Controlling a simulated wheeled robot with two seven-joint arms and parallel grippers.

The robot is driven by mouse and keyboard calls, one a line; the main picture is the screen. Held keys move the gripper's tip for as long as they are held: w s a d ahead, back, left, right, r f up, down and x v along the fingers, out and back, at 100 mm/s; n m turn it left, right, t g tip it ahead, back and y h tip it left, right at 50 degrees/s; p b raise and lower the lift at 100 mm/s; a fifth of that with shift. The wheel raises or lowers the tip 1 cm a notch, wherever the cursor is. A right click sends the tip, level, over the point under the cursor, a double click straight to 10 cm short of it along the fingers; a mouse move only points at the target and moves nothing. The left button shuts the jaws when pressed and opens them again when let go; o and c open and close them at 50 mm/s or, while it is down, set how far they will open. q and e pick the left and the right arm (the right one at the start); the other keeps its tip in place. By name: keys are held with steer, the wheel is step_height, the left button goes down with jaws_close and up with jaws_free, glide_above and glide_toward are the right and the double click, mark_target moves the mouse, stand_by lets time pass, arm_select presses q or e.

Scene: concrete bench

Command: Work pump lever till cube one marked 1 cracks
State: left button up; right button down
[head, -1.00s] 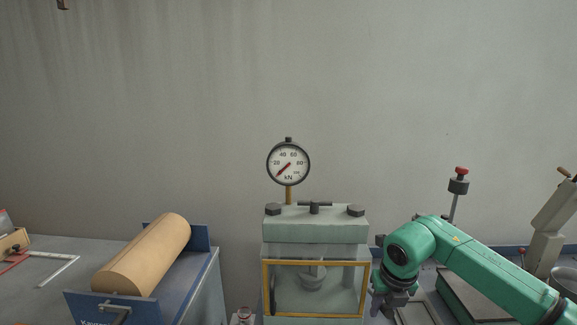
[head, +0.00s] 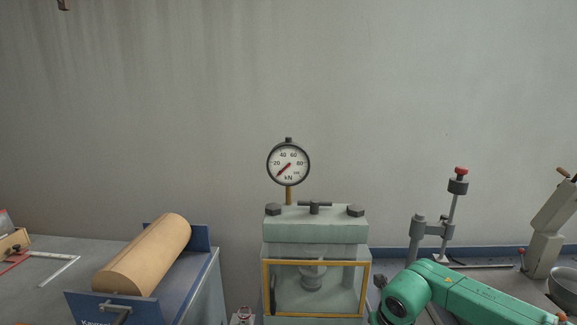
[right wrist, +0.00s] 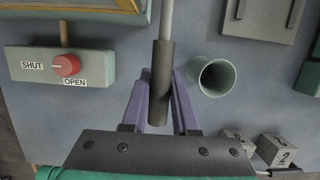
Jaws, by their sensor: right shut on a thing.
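The press (head: 315,231) stands in the middle of the head view, with a round kN gauge (head: 288,163) on top. The gauge's red needle points low left, below the 20 mark. Behind the yellow-framed window (head: 264,290) a round platen (head: 312,278) shows; no cube marked 1 is visible. In the right wrist view, my right gripper (right wrist: 161,85) is shut around the dark grip of the pump lever (right wrist: 162,62), a grey rod. In the head view my right arm is low and its jaws are out of frame. My left gripper is out of view.
A box with a red knob (right wrist: 66,65) marked SHUT and OPEN sits left of the lever. A pale open tube (right wrist: 215,77) stands close right. A cube marked 2 (right wrist: 279,151) and another cube (right wrist: 238,141) lie lower right. A tan cylinder (head: 143,255) is far left.

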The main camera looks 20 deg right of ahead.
steer(key=shift+f, duration=0.55)
steer(key=shift+r, duration=0.15)
